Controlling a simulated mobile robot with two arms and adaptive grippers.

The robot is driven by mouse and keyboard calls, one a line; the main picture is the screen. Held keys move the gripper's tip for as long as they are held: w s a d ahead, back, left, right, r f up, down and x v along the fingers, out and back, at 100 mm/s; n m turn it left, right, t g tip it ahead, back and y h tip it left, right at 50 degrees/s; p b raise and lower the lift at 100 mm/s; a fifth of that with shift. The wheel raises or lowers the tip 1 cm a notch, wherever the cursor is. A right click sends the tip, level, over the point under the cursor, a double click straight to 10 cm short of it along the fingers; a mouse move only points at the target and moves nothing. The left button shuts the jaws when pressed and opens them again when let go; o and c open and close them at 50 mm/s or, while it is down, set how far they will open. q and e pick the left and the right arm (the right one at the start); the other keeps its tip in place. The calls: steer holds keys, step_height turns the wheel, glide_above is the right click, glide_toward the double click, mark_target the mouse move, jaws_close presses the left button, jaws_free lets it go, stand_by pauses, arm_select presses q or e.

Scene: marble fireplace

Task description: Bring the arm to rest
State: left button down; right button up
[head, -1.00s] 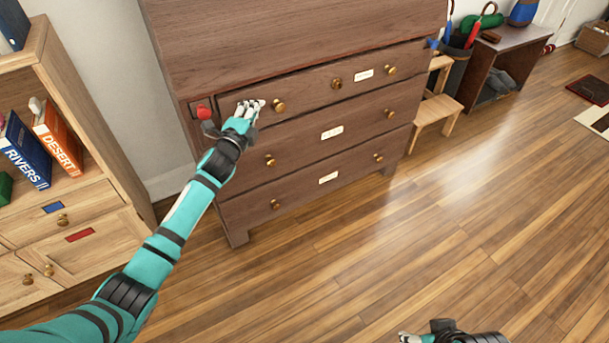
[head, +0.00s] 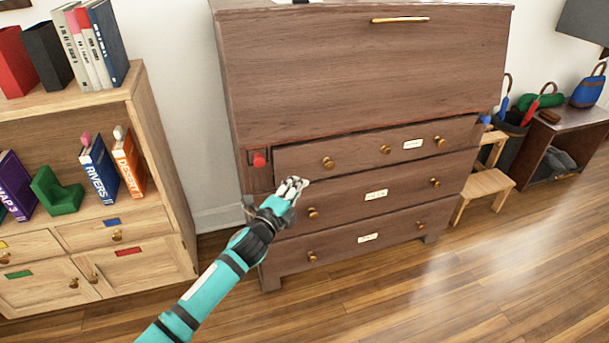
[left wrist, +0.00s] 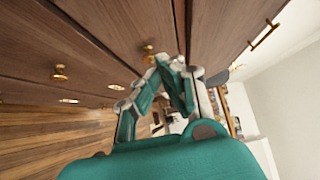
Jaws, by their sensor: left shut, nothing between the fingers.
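My left arm (head: 212,292) is teal with dark bands and reaches in from the bottom of the head view. My left gripper (head: 293,186) is shut and empty, in front of the dark wooden dresser (head: 360,70), near its top drawer's left end. In the left wrist view the gripper's fingers (left wrist: 172,66) meet at the tips, with the dresser front close by. I cannot tell whether they touch the wood. My right gripper is out of view.
The top drawer (head: 350,152) looks slightly proud of the front. A red knob (head: 258,160) sits at its left. A light bookcase (head: 160,150) with books stands left. A small step stool (head: 483,188) stands right. Open wooden floor (head: 470,270) lies in front.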

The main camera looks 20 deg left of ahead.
arm_select(q)
steer(key=s+a+f+n+g+y, duration=0.1)
steer(key=s+f+n+g+y, duration=0.35)
steer(key=s+f+n, duration=0.85)
steer(key=s+d+f+n+g+h, duration=0.15)
steer(key=s+f+g, duration=0.3)
steer(key=s, duration=0.85)
steer(key=s+d+f+n+g, duration=0.2)
steer(key=s+f+n+g, duration=0.3)
steer(key=s, duration=0.8)
steer(key=s+a+f+m+g+p, duration=0.15)
steer(key=s+f+p, duration=0.35)
steer(key=f+p, duration=0.55)
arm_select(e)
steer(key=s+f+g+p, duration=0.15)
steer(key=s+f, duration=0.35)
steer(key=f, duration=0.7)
arm_select(q)
steer(key=s+a+f+g+p, duration=0.1)
steer(key=s+a+f+p, duration=0.1)
steer(key=s+p, duration=0.6)
steer(key=s, duration=0.6)
steer(key=shift+m, duration=0.3)
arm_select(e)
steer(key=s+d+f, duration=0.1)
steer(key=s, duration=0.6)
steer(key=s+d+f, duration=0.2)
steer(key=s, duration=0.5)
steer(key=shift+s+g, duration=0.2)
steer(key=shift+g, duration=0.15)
